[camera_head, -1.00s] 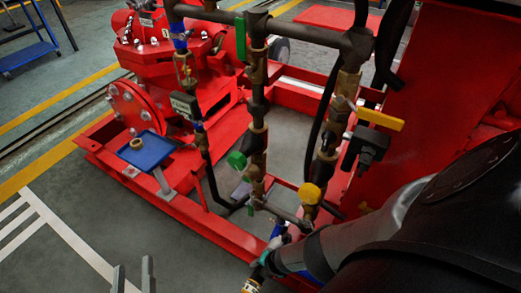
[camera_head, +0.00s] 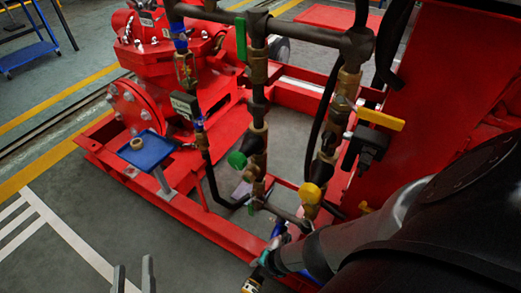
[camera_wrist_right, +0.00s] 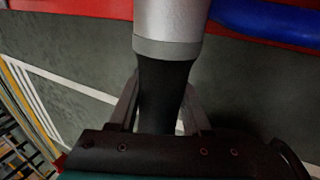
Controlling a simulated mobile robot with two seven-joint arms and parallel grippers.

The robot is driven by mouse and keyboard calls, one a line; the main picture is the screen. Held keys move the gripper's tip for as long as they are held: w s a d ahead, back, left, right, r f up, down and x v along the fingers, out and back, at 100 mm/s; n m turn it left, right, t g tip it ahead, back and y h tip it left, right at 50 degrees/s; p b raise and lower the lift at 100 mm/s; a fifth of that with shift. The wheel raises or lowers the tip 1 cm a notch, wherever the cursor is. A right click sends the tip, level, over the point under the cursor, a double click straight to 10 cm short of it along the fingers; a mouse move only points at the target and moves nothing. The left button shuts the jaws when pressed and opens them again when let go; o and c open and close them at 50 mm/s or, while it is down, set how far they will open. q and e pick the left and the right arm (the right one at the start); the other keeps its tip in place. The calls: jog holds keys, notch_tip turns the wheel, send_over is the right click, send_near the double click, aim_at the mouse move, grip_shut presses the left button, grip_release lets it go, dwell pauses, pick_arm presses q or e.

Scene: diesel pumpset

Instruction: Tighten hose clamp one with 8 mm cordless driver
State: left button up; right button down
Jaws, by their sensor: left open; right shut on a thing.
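My left gripper (camera_head: 133,272) is at the lower left edge of the head view, its two fingers apart with nothing between them. In the right wrist view my right gripper (camera_wrist_right: 160,108) is shut on the black part of a cylindrical tool (camera_wrist_right: 166,80), which has a silver-grey body above; it appears to be the cordless driver. Its working end is out of view. In the head view my dark right arm fills the lower right and reaches toward the frame's bottom, where the right fingers cannot be made out. I cannot clearly make out hose clamp one.
The red pumpset frame (camera_head: 215,228) fills the middle, with vertical pipework (camera_head: 257,110), a yellow valve handle (camera_head: 381,118) and a blue plate (camera_head: 146,151) on it. A blue, hose-like thing (camera_wrist_right: 270,20) shows in the right wrist view.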

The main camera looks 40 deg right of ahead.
jog(key=shift+w+d+r, duration=0.1)
jog(key=shift+w+d, duration=0.1)
jog(key=shift+d, duration=0.3)
jog(key=shift+s+a+p, duration=0.15)
jog(key=shift+s+a, duration=0.25)
jog(key=shift+a, duration=0.55)
jog(key=shift+s+a+p, duration=0.15)
jog(key=shift+s+a, duration=0.2)
jog(key=shift+a, duration=0.55)
jog(key=shift+s+a+p, duration=0.15)
jog(key=shift+s+a, duration=0.25)
jog(key=shift+a, duration=0.55)
